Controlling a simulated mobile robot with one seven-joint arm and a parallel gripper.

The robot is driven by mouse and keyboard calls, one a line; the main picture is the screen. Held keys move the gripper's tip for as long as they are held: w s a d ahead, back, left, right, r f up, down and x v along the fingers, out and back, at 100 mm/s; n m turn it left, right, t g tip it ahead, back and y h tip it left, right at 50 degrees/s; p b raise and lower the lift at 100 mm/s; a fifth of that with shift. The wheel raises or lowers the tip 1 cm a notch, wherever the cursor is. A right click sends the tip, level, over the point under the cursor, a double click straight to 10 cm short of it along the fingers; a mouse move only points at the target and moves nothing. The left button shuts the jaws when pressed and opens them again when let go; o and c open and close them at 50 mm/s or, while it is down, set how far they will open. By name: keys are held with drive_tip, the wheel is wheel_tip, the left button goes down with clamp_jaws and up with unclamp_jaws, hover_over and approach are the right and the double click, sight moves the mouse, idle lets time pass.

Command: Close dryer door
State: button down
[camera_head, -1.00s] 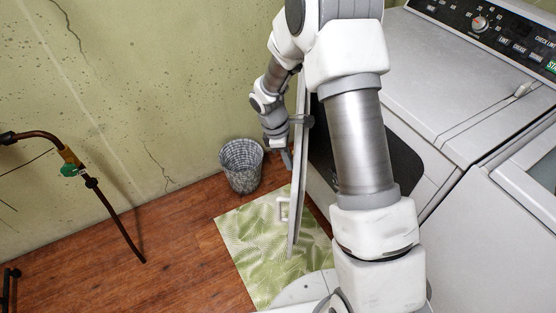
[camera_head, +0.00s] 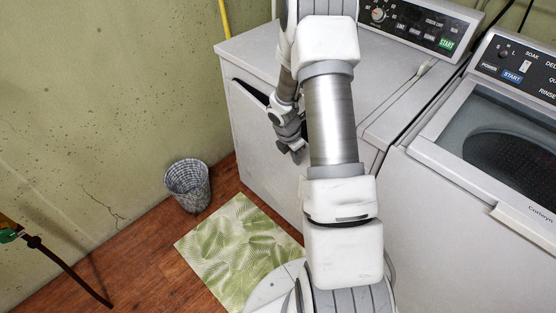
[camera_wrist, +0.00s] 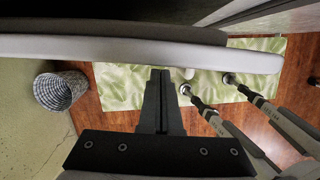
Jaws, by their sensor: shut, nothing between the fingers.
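The dryer (camera_head: 260,45) is the white machine on the left, with a control panel along its back. A dark curved gap shows at the upper left of its front, partly behind my arm. The dryer door (camera_wrist: 120,50) crosses the top of the wrist view as a pale slab, with a dark space between it and the machine at upper right, so it looks ajar. In the head view my arm hides much of the door area. My gripper (camera_wrist: 160,72) is shut and empty, its tips at the door's lower edge in the wrist view; contact is unclear. It also shows in the head view (camera_head: 295,152).
A top-loading washer (camera_head: 440,190) stands at right. A green leaf-pattern mat (camera_head: 235,250) lies on the wood floor before the dryer. A grey woven basket (camera_head: 187,187) stands by the wall. A hose (camera_head: 65,268) hangs at lower left.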

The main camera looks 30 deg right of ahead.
drive_tip(key=shift+w+d+n, duration=0.2)
drive_tip(key=shift+d+n, duration=0.1)
drive_tip(key=shift+d, duration=0.85)
